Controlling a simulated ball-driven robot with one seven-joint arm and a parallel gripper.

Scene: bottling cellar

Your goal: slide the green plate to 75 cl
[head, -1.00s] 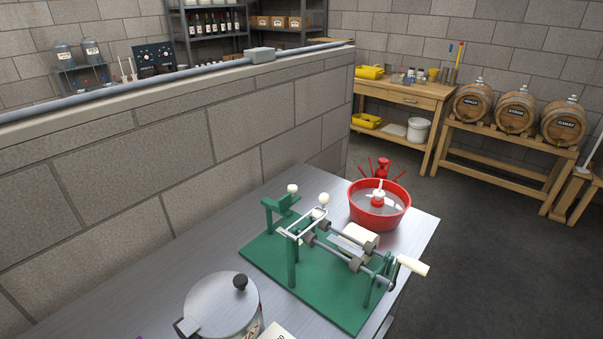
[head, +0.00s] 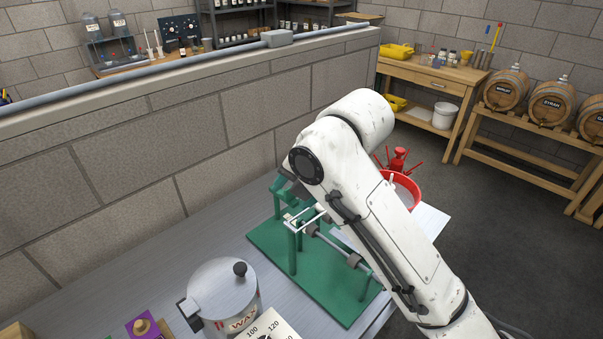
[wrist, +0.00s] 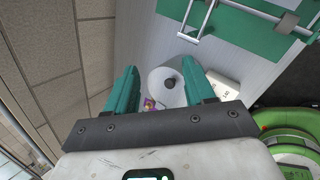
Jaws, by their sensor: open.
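A bottle labeller with a green base plate (head: 272,246) stands on the metal bench. A raised green piece (head: 283,203) stands at its back left, partly covered by my arm. I cannot tell which green part is the sliding plate, and no 75 cl mark is readable. The wrist view shows part of the labeller's green plate (wrist: 240,22) and its bent metal rod at the top right. My gripper (wrist: 161,68) is open, its two teal fingers spread and empty.
A grey wax pot (head: 222,290) stands at the bench front, with a dial card (head: 268,326) beside it. A red bowl (head: 404,190) sits behind the labeller. A block wall (head: 200,140) runs along the bench's left side. Barrels (head: 553,103) stand far right.

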